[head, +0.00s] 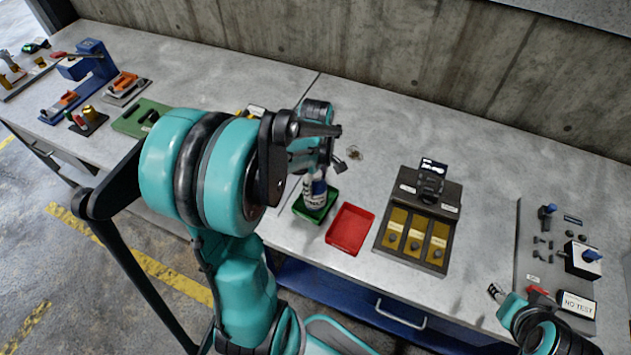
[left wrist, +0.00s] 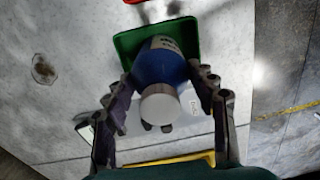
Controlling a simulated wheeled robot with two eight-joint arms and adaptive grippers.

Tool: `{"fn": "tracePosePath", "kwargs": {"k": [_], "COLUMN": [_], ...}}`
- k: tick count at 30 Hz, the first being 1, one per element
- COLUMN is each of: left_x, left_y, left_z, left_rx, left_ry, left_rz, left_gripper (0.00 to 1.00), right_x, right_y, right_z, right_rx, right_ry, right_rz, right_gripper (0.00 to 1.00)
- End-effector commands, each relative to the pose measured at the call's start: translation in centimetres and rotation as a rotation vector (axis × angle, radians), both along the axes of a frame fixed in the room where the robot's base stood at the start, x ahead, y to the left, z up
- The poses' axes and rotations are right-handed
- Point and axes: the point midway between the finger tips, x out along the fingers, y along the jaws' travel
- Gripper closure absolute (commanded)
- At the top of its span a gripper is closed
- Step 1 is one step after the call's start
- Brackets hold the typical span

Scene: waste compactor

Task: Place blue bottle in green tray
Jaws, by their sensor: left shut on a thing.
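The blue bottle (head: 314,194) has a white label and, in the left wrist view, a blue body with a white cap (left wrist: 160,104). My left gripper (head: 322,166) is shut on the blue bottle, with a finger on each side of it in the left wrist view (left wrist: 160,92). The bottle's lower end overlaps the green tray (head: 301,209), also behind it in the left wrist view (left wrist: 125,45). I cannot tell whether it touches the tray floor. My right gripper (head: 496,291) is small at the lower right, over the table edge, away from the trays.
A red tray (head: 350,229) stands just right of the green tray. Right of that is a dark fixture with yellow panels (head: 418,228). A concrete wall (head: 420,60) runs behind the bench.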

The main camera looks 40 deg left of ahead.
Motion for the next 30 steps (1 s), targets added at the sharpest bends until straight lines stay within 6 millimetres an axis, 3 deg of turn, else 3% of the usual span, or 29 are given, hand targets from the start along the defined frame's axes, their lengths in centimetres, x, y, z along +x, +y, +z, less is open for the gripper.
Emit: {"fn": "tracePosePath", "kwargs": {"k": [1,3,15,30], "left_x": [0.0,0.0,0.0,0.0], "left_y": [0.0,0.0,0.0,0.0], "left_z": [-0.2,-0.1,0.6,10.4], "left_rx": [0.0,0.0,0.0,0.0], "left_ry": [0.0,0.0,0.0,0.0], "left_rz": [0.0,0.0,0.0,0.0], "left_gripper": [0.38,0.23,0.23,0.23], "right_x": [0.0,0.0,0.0,0.0], "right_y": [0.0,0.0,0.0,0.0], "right_z": [-0.2,-0.1,0.5,3.4], "right_rx": [0.0,0.0,0.0,0.0], "right_ry": [0.0,0.0,0.0,0.0], "right_rz": [0.0,0.0,0.0,0.0], "right_gripper": [0.6,0.6,0.6,0.6]}}
